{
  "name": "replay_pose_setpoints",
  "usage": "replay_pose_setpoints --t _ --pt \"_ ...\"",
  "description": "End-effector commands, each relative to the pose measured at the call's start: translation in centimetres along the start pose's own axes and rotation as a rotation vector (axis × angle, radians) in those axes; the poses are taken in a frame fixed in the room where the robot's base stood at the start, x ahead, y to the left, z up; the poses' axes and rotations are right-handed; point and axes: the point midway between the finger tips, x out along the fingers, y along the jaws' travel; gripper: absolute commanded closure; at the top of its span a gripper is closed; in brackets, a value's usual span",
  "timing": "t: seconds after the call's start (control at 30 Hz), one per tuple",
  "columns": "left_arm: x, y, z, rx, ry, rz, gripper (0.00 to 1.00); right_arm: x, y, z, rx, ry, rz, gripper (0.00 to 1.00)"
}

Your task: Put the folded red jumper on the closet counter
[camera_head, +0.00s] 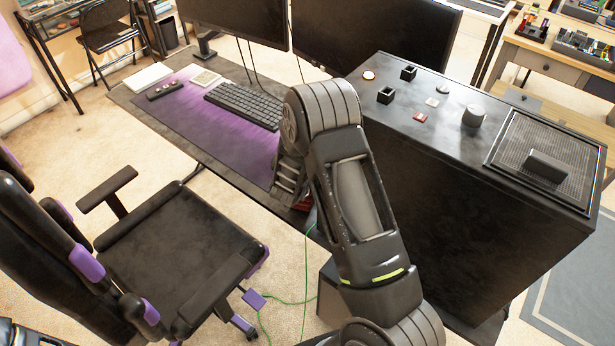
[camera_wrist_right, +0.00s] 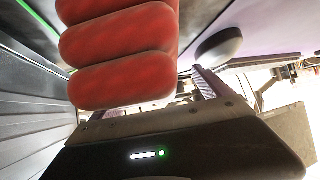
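The folded red jumper (camera_wrist_right: 118,50) shows large in the right wrist view as stacked, rounded red folds close to my right gripper. In the head view only a small red patch (camera_head: 303,204) shows beside the desk's near edge, mostly hidden by my right arm. My right gripper (camera_head: 287,180) points down there. My left gripper is out of view. I cannot identify the closet counter for certain.
A dark desk (camera_head: 130,98) carries a keyboard (camera_head: 243,104) and monitors. A black cabinet (camera_head: 440,190) with small items on top stands right of my arm. A black-and-purple chair (camera_head: 180,255) is at left. A green cable (camera_head: 290,302) lies on the floor.

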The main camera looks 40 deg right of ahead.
Motion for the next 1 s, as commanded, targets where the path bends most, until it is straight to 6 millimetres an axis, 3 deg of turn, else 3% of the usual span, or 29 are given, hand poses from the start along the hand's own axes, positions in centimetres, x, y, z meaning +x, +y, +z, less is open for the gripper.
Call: replay_pose_setpoints --t 1.0 --pt "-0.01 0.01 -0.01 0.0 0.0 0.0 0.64 -0.01 -0.02 -0.09 0.0 0.002 0.0 0.95"
